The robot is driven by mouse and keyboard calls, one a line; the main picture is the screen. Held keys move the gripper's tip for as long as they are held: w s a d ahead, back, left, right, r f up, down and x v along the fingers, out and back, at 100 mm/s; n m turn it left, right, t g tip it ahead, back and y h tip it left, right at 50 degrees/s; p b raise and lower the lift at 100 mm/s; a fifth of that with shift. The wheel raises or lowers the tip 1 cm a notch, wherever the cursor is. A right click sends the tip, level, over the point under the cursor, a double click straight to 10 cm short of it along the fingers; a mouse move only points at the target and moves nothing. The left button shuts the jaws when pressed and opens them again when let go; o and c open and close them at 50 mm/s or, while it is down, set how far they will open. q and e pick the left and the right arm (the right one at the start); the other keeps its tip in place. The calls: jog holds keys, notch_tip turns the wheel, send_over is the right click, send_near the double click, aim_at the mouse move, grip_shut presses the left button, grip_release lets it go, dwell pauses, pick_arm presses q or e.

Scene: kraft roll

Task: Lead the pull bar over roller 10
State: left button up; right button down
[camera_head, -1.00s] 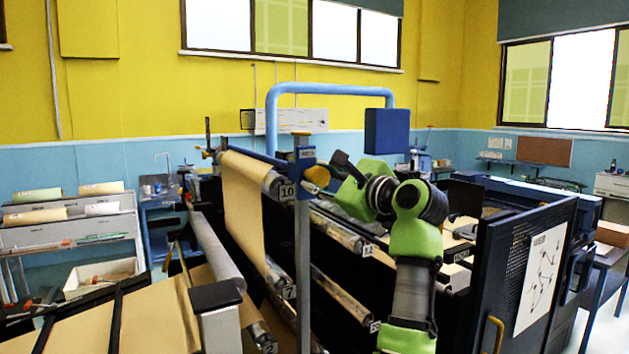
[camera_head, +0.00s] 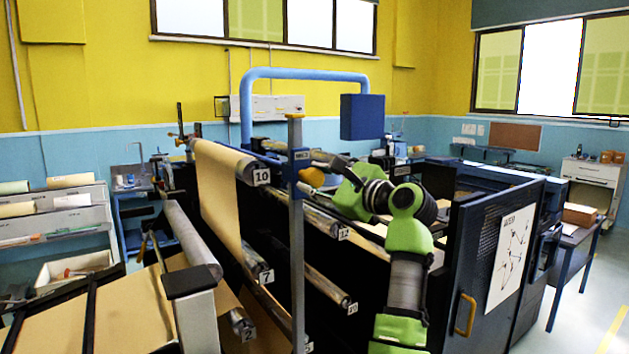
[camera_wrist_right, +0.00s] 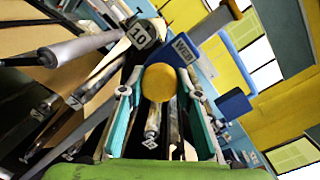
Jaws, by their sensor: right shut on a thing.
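The pull bar shows as a blue bar with a block marked WEB (camera_head: 301,158) on a grey upright post; it also shows in the right wrist view (camera_wrist_right: 184,49). A yellow knob (camera_head: 312,177) sits at the block. My right gripper (camera_head: 316,174) is shut on this knob, which shows between the teal fingers in the wrist view (camera_wrist_right: 160,82). Roller 10 (camera_head: 248,168), with its number on the end, lies just left of and slightly below the block. Brown paper (camera_head: 222,205) hangs from roller 10. The bar's far end is hidden. My left gripper is not in view.
Roller 7 (camera_head: 256,265), roller 12 (camera_head: 322,222) and other rollers lie below. The grey post (camera_head: 297,270) stands in front of them. A dark perforated door (camera_head: 470,250) stands at right. A blue overhead tube (camera_head: 305,73) carries a blue box (camera_head: 362,116).

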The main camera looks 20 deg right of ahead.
jog(key=w+d+f+b, duration=0.2)
jog(key=d+f+b, duration=0.4)
jog(key=f, duration=0.7)
jog(key=w+d+f+b, duration=0.2)
jog(key=d+f+b, duration=0.5)
jog(key=f, duration=0.6)
jog(key=shift+w+d+f, duration=0.2)
jog(key=shift+w+d, duration=0.2)
jog(key=shift+d, duration=0.45)
jog(key=shift+r, duration=0.1)
jog(key=shift+d+p, duration=0.1)
jog(key=shift+p, duration=0.35)
jog(key=c, duration=1.1)
grip_release()
